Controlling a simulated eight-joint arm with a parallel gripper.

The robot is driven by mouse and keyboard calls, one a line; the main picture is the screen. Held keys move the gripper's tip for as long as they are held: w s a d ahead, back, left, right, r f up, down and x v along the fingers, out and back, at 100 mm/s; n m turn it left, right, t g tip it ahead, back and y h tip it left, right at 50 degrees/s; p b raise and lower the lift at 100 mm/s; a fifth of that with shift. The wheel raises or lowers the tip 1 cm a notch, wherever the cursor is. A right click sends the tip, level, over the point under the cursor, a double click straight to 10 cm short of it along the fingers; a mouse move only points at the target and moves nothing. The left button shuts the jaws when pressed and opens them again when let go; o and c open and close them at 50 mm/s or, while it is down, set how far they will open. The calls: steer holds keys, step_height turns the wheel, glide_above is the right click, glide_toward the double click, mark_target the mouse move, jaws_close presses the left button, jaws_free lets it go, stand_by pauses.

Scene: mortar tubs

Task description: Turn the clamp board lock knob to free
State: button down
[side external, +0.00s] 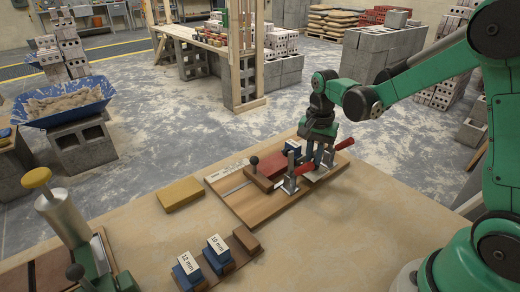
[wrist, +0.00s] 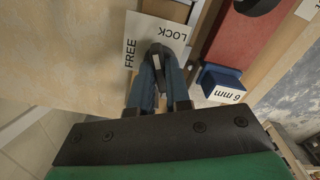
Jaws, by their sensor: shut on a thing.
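The clamp board (side external: 240,207) is a wooden board on the table, with a red block (side external: 278,165) and red-handled toggle clamps (side external: 303,166) on it. My gripper (side external: 316,158) is lowered at the board's right end. In the wrist view a white plate (wrist: 177,33) reads FREE at the left and LOCK at the upper right. My gripper (wrist: 160,72) is shut on the dark lock knob (wrist: 157,58) above this plate. The fingers hide most of the knob, so I cannot tell which word it points to.
A blue block marked 6 mm (wrist: 221,82) sits close right of my fingers. The toggle clamp handles stand close to my gripper. Blue blocks marked 10 mm (side external: 217,252) and 12 mm (side external: 188,268) and a yellow block (side external: 180,194) lie left. The table's right front is clear.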

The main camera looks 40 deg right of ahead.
mark_target(314, 157)
steer(key=n, duration=1.2)
steer(key=shift+n, duration=0.4)
stand_by(0.3)
steer(key=c, duration=0.8)
jaws_free()
steer(key=shift+c, duration=0.2)
steer(key=shift+r, duration=2.85)
